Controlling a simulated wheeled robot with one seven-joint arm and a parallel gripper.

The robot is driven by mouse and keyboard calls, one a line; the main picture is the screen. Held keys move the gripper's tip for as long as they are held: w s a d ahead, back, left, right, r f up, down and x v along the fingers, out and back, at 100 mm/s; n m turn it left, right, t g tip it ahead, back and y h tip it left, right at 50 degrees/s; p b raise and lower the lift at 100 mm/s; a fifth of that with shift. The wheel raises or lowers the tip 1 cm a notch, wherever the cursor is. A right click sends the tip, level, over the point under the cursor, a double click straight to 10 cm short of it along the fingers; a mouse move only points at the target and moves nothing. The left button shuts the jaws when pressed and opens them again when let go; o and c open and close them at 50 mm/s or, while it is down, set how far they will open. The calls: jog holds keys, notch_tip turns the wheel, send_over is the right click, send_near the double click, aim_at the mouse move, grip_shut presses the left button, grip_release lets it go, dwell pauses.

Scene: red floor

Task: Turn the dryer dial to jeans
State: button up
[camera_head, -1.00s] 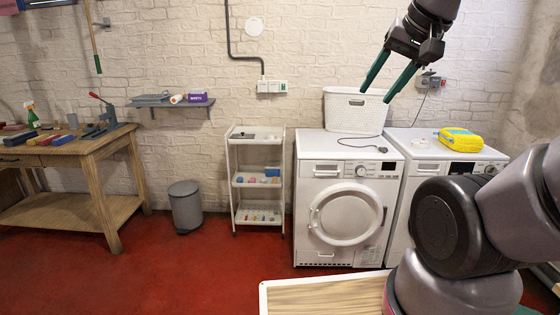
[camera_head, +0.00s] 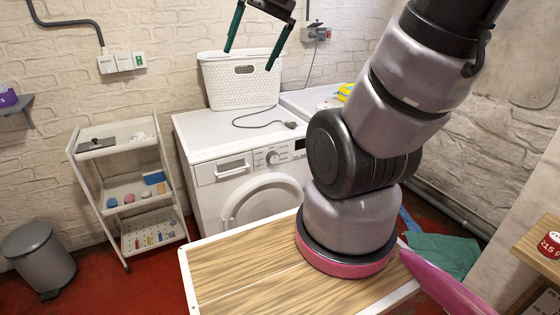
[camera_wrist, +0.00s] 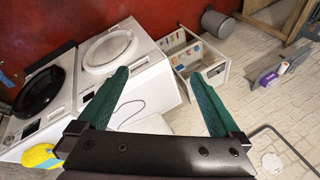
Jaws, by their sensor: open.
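The white front-loading machine (camera_head: 217,135) nearest the shelf cart has a round dial (camera_head: 272,157) on its front panel, right of a drawer handle. Its round door (camera_head: 262,196) is partly hidden by my wooden-topped base. Dial markings are too small to read. In the wrist view the machine (camera_wrist: 140,68) lies upside down beyond my fingers. My gripper (camera_head: 251,59) is open and empty, raised above and behind the dial, in front of the white basket in the picture. Its two green fingers are spread apart in the wrist view (camera_wrist: 160,100).
A white basket (camera_head: 240,84) and a dark cable (camera_head: 265,123) are on the machine top. A second machine (camera_head: 310,100) stands to its right with a yellow item (camera_head: 345,91). A white shelf cart (camera_head: 128,190) and grey bin (camera_head: 38,258) stand left.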

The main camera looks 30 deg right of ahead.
jog(key=w+d+f+m+t+y, duration=0.3)
jog(key=w+f+m+y, duration=0.75)
jog(key=w+f, duration=1.05)
jog(key=w+d+f+m+t, duration=0.3)
jog(key=w+d+f+m, duration=0.1)
jog(key=w+d+f, duration=0.15)
jog(key=m+t+h, duration=0.8)
jog(key=m+h, duration=0.4)
jog(key=m, duration=0.2)
send_near(275, 160)
jog(key=w, duration=0.6)
jog(key=w+a, duration=0.1)
jog(key=w, duration=0.2)
jog(key=shift+w+r, duration=0.15)
jog(key=shift+r, duration=0.2)
